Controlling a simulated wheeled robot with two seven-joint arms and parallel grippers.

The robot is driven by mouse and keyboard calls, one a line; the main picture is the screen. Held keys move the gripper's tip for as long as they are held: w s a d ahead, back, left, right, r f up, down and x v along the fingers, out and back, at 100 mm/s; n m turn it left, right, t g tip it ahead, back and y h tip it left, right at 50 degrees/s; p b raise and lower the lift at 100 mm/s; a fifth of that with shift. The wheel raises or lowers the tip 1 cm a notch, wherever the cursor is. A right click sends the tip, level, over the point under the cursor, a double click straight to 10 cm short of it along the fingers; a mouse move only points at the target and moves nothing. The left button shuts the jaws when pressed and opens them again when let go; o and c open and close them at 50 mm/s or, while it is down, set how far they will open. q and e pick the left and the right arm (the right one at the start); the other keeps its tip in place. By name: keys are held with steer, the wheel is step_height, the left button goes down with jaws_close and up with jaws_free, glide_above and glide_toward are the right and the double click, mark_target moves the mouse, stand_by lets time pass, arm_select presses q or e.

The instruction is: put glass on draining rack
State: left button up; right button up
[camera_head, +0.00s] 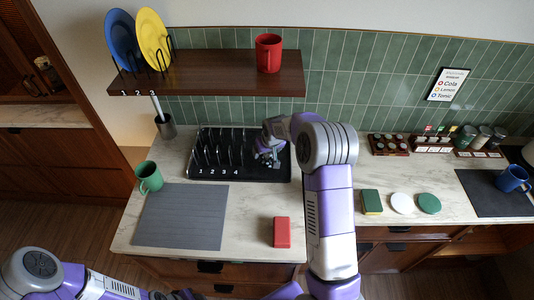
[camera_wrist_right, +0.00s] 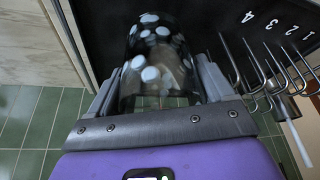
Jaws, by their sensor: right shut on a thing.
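The glass (camera_wrist_right: 155,62) is clear and dark-looking with white dots. In the right wrist view it sits between the fingers of my right gripper (camera_wrist_right: 158,92), which is shut on it. In the head view the glass (camera_head: 268,157) is small and partly hidden by my right gripper (camera_head: 270,148). It is over the right, open part of the black draining rack (camera_head: 250,177), beside the wire slots numbered 1 to 4. I cannot tell whether it touches the rack. My left gripper (camera_head: 182,295) is only partly in view at the bottom edge; its jaws cannot be made out.
A green mug (camera_head: 149,177) and grey mat (camera_head: 182,218) are left on the counter; a red block (camera_head: 281,232) is near the front edge. A wooden shelf (camera_head: 215,75) with plates and a red mug (camera_head: 268,53) hangs above. A cup with a brush (camera_head: 166,126) stands left of the rack.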

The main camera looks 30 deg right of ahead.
steer(key=shift+f, duration=0.85)
steer(key=shift+w+d+f, duration=0.15)
steer(key=shift+w+f, duration=0.1)
steer(key=shift+s+f, duration=0.1)
steer(key=shift+f, duration=0.05)
steer(key=o, duration=1.1)
